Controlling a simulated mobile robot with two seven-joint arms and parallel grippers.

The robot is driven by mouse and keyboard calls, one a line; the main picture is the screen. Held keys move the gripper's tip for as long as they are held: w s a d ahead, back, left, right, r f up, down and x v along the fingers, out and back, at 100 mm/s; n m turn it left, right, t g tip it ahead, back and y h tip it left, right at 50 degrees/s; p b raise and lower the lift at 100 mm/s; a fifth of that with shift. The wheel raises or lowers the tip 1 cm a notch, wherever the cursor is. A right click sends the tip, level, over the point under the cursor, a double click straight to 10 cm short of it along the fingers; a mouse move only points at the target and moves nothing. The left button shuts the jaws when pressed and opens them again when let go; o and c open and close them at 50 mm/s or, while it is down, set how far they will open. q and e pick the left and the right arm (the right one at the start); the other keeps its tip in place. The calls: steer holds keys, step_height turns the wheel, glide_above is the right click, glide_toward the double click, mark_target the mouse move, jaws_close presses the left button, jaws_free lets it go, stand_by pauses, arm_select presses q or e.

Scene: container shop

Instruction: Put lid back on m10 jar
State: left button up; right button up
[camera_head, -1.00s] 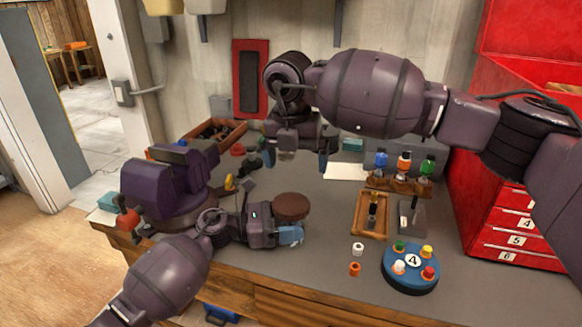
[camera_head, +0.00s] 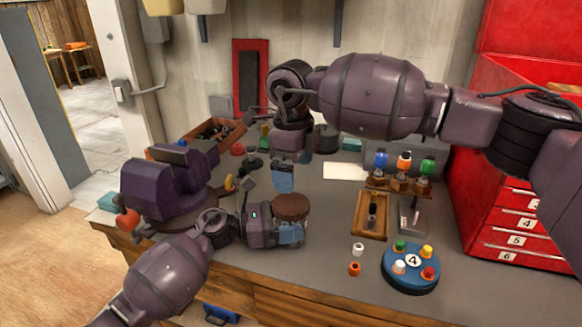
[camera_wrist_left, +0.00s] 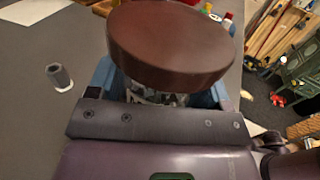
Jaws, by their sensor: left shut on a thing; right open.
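A brown round lid (camera_head: 291,205) sits at the top of a clear jar (camera_head: 291,227). In the left wrist view the lid (camera_wrist_left: 172,45) looks slightly tilted and covers the jar's mouth. Metal pieces show through the jar (camera_wrist_left: 155,97) below it. I cannot tell whether the lid is fully seated. My left gripper (camera_head: 290,236) is shut around the jar's side, near the table's front. My right gripper (camera_head: 283,178) is open, behind and just above the lid, apart from it. Its fingers overlap from this angle.
A purple vise (camera_head: 165,185) stands left of the jar. Grey table is clear between jar and tray.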

mark_target(291, 203)
steer(key=n, duration=0.5)
steer(key=shift+a+n, duration=0.25)
steer(key=shift+n, duration=0.15)
steer(key=n, duration=0.4)
steer(key=shift+a, duration=0.1)
steer(key=shift+f, duration=0.1)
steer(key=shift+f, duration=3.95)
